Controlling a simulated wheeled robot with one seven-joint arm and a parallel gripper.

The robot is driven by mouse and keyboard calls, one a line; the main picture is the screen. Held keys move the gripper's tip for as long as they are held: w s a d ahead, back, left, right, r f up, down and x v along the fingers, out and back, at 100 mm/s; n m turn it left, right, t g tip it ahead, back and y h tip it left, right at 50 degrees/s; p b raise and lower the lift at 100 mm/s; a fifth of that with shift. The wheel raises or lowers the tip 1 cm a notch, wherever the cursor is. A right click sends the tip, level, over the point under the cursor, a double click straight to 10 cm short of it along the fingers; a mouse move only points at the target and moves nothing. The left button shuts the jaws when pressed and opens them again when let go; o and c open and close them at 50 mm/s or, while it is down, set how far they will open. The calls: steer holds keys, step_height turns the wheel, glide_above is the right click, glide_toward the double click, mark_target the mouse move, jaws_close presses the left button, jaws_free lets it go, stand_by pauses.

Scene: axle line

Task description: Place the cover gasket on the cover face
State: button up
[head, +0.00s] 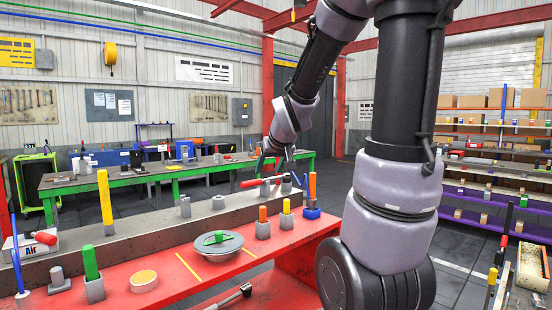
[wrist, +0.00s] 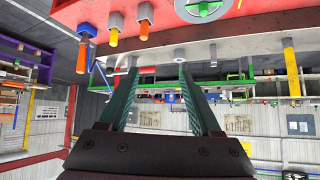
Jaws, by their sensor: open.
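A round grey plate (head: 232,243) with a green piece on top lies on the red bench; it looks like the cover. It is cut off at the top edge of the wrist view (wrist: 182,9). A small round part (head: 143,278) with a yellow-orange top sits on the bench front at lower left; I cannot tell whether it is the gasket. No gasket shows clearly. My gripper (wrist: 158,72) is open, with nothing between its fingers. In the head view it hangs beyond the plate, above the grey beam's far side, apart from both round parts.
The red bench (head: 190,293) carries upright pegs in grey blocks, including green (head: 91,265), orange (head: 263,216) and yellow (head: 286,208) ones. The grey beam (head: 150,232) runs behind. A tall yellow post (head: 106,200) stands at left. A green-framed workbench (head: 130,180) stands further back.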

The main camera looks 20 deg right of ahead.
steer(key=s+a+r+m+g+y, duration=0.1)
steer(key=s+a+r, duration=0.2)
steer(key=s, duration=0.6)
steer(key=s+a+r+m+g+y, duration=0.1)
steer(key=s+a+r, duration=0.2)
steer(key=s, duration=0.7)
steer(key=shift+s+a+m+g+y, duration=0.2)
steer(key=shift+m+g+y, duration=0.1)
steer(key=shift+m+y, duration=0.1)
